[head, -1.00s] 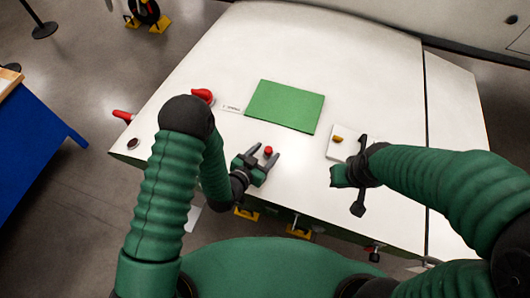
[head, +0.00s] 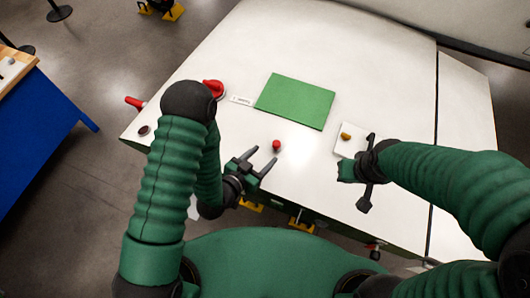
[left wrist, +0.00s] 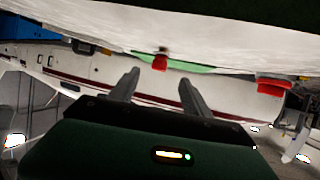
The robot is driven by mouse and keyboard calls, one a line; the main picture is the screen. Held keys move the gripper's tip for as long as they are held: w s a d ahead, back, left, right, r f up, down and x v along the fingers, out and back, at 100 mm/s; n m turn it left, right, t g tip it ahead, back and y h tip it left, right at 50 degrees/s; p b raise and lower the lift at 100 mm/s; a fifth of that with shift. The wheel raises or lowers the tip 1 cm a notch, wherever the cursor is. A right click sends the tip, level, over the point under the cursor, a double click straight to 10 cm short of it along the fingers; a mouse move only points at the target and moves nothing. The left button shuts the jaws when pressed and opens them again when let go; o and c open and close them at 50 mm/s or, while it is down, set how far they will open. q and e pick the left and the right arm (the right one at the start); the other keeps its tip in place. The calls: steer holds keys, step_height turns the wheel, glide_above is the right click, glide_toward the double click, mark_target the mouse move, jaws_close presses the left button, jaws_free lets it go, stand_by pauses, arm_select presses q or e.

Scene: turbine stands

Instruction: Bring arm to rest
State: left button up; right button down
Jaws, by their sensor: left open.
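My left gripper (head: 263,159) is open and empty near the front edge of the white surface (head: 230,160). A small red knob (head: 277,146) stands just beyond its fingertips, apart from them. In the left wrist view both fingers (left wrist: 158,88) are spread with nothing between them, and a red knob (left wrist: 160,63) shows past them. My right gripper (head: 366,172) is beside a small white plate (head: 348,147) with a yellow-brown knob (head: 346,136). Its fingers are too unclear to tell open from shut.
A green panel (head: 295,101) lies on the white surface behind the red knob. A larger red knob (head: 213,88) is at its left, near my left arm, with a red handle (head: 135,103) at the edge. A blue-sided table (head: 40,130) stands at far left.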

stand_by(0.3)
